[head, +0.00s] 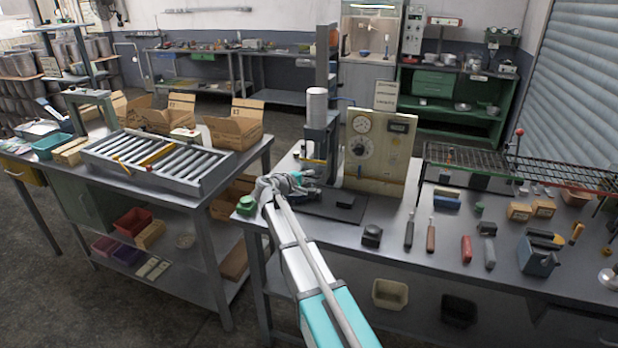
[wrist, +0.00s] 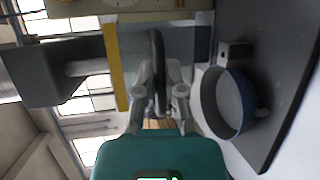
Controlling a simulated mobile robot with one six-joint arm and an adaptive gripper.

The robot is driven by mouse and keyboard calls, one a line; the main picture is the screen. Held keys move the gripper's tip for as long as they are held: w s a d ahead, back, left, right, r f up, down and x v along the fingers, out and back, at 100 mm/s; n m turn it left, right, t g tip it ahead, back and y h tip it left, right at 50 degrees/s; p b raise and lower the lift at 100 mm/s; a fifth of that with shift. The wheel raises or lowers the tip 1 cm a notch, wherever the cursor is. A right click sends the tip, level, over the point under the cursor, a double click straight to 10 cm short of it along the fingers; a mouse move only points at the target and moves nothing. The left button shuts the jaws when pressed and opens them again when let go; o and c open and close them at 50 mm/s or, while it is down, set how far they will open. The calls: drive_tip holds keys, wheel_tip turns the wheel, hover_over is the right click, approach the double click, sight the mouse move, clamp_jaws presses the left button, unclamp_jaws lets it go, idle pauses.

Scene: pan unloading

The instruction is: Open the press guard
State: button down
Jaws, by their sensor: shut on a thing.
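The press (head: 318,135) stands on the right-hand bench, with a cylinder on top and a tall column behind. My gripper (head: 292,184) is at the low front of the press, small and partly hidden by my arm in the head view. In the wrist view my gripper (wrist: 158,100) is shut on a dark bar handle (wrist: 157,50). Behind the handle is the see-through press guard (wrist: 188,42), with a yellow strip along one edge. A round blue-rimmed pan (wrist: 230,103) lies to the right of my fingers, apart from them.
A beige control box (head: 378,150) with dials stands right of the press. Loose tools and blocks, such as a black block (head: 372,236), lie on the bench to the right. A roller conveyor (head: 160,158) is on the left bench.

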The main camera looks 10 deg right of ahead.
sight(317, 163)
drive_tip(key=shift+r+p, duration=2)
drive_tip(key=shift+r, duration=0.4)
drive_tip(key=c, duration=0.7)
unclamp_jaws()
drive_tip(key=shift+f, duration=0.1)
drive_tip(key=shift+f, duration=0.2)
